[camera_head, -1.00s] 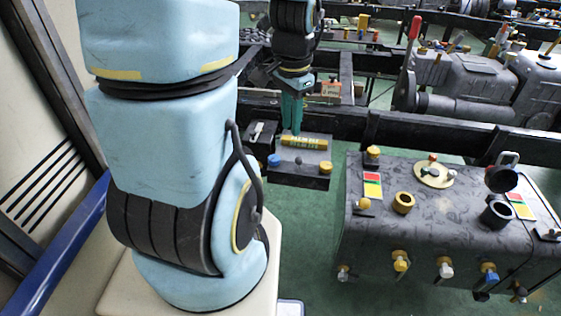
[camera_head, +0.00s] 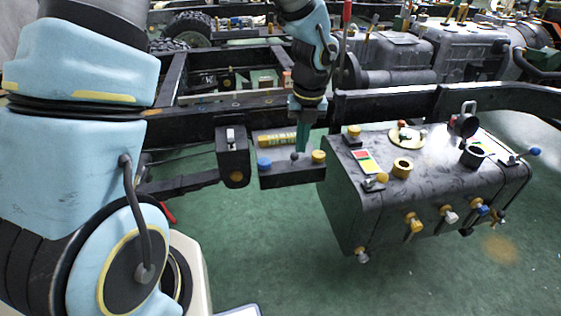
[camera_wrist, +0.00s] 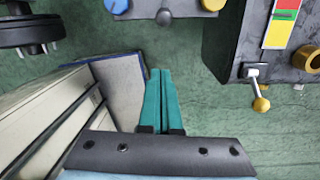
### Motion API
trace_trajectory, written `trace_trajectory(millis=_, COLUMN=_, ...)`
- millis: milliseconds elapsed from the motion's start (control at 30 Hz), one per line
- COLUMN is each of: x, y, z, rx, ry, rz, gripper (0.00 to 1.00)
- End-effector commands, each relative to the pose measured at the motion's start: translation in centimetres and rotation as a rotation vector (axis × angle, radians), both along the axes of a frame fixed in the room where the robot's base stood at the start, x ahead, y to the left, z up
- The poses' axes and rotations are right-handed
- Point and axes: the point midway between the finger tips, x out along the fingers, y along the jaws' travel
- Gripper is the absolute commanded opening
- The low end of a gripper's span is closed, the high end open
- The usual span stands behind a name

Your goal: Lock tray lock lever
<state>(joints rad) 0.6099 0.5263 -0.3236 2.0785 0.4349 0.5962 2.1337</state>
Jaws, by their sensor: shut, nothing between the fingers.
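A small dark tray (camera_head: 290,174) holds a yellow cylinder (camera_head: 276,140). Along its front edge are a blue knob (camera_head: 264,162), a dark round knob (camera_head: 295,156) and a yellow knob (camera_head: 319,156). I cannot tell for sure which part is the tray lock lever. My gripper (camera_head: 303,150) points down at the tray, between the dark and yellow knobs in the picture. In the wrist view its teal fingers (camera_wrist: 160,73) are together and empty, and the dark knob (camera_wrist: 165,18) shows beyond their tips, apart from them.
A dark tank (camera_head: 360,205) with valves and knobs stands close on the right. A dark box (camera_head: 236,178) with a white switch is left of the tray. A black frame rail (camera_head: 200,132) runs behind. Green floor (camera_head: 270,240) lies open in front.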

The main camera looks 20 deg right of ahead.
Motion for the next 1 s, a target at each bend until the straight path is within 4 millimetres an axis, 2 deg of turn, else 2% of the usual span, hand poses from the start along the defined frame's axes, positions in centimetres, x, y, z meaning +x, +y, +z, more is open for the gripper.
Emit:
trace_trajectory(millis=467, x=-0.1, y=-0.1, z=-0.7, rx=0.003, ry=0.003, rz=-0.019, gripper=0.0)
trace_trajectory(millis=667, x=0.0, y=0.0, z=-3.7, rx=0.005, ry=0.004, rz=-0.02, gripper=0.0)
trace_trajectory(millis=1000, x=0.5, y=0.4, z=-10.5, rx=0.005, ry=0.003, rz=-0.02, gripper=0.0)
